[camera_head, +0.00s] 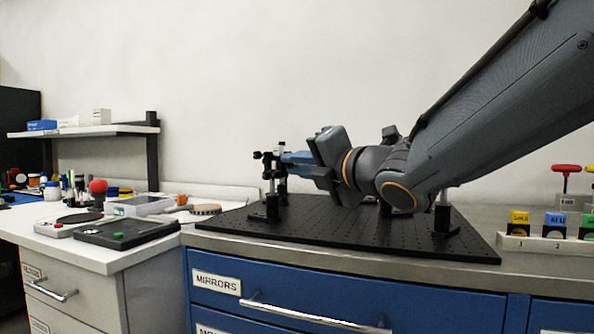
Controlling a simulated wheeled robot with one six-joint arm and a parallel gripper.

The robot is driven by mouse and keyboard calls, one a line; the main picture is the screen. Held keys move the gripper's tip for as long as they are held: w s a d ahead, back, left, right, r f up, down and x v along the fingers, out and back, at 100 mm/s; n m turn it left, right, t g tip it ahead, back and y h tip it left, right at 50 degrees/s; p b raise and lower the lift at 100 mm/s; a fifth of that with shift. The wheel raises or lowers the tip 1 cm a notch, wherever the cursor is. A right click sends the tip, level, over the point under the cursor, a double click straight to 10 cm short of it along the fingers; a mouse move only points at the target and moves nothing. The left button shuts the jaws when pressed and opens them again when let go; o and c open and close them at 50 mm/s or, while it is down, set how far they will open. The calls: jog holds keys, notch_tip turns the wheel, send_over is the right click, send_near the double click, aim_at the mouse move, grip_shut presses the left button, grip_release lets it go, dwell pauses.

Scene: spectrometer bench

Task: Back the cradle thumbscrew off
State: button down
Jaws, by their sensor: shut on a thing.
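My gripper (285,160) reaches left across the black optical breadboard (340,236), with its blue fingers level and pointing left. The fingertips meet a small black and white mount on a post (271,190), which stands near the breadboard's left end. The gripper is shut on a small part at the top of this mount, which I take to be the cradle thumbscrew. The part between the fingers is too small and too covered to make out. My wrist and arm hide the middle of the breadboard.
Another black post mount (442,215) stands at the breadboard's right. A numbered white rack (545,243) with coloured blocks and a red-handled hex key (566,172) are further right. A white desk (98,262) with a black device (127,232) and several small items is at left.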

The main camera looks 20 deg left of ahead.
dwell(0.3)
jog(key=c, duration=1.7)
grip_release()
jog(key=shift+a, duration=0.1)
jog(key=shift+c, duration=0.2)
jog(key=v, duration=0.8)
jog(key=shift+p, duration=0.4)
